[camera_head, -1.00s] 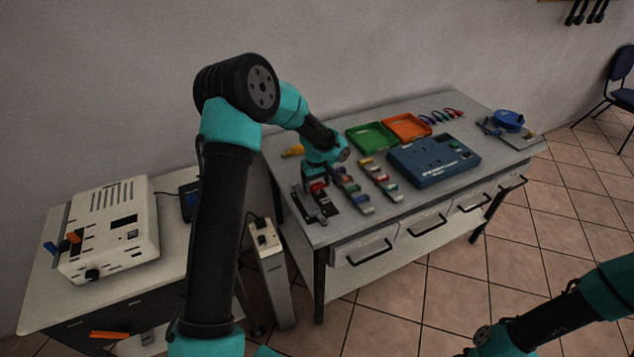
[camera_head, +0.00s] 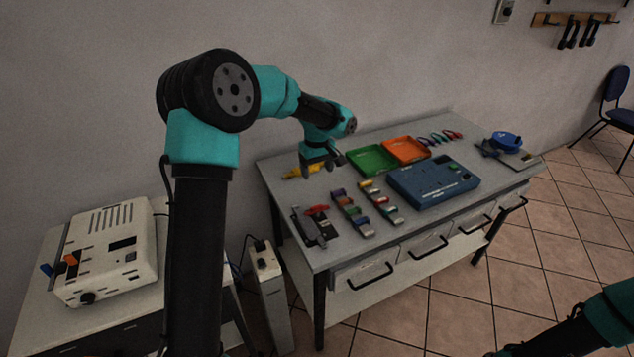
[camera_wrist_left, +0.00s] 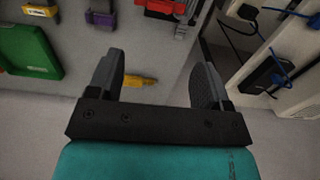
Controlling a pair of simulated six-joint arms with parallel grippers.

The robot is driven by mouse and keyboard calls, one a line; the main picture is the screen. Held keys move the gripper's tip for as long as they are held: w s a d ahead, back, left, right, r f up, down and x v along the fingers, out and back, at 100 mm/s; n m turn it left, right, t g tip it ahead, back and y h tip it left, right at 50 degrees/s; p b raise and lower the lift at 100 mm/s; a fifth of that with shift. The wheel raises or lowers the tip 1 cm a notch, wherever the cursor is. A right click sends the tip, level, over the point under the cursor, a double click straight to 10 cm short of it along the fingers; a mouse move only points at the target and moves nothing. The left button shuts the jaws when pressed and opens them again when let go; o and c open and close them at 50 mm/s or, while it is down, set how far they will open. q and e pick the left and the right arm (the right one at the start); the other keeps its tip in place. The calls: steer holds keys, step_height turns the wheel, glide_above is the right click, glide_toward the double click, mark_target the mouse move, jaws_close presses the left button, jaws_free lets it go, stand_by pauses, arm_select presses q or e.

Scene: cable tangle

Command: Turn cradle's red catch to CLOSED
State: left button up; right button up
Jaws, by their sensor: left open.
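The dark cradle (camera_head: 309,230) lies at the near left corner of the grey workbench. Its red catch (camera_head: 316,210) sits at the far end, lying crosswise to the cradle's length; I cannot read any marking on it. In the left wrist view a small red part, seemingly the catch (camera_wrist_left: 187,3), is cut by the top edge. My left gripper (camera_head: 319,168) is open and empty, above the bench beyond the catch and apart from it. Both its fingers (camera_wrist_left: 157,76) show spread in the left wrist view. Of my right arm only links show at the lower right; its gripper is out of view.
Two strips of coloured connectors (camera_head: 352,214) lie right of the cradle. A yellow tool (camera_head: 300,171) lies behind it. Green (camera_head: 372,159) and orange (camera_head: 406,150) trays and a blue box (camera_head: 433,182) stand farther right. A cream instrument (camera_head: 107,254) stands on the left table.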

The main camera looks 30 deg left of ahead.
arm_select(q)
step_height(320, 180, up, 2)
steer(key=shift+r, duration=0.2)
stand_by(0.4)
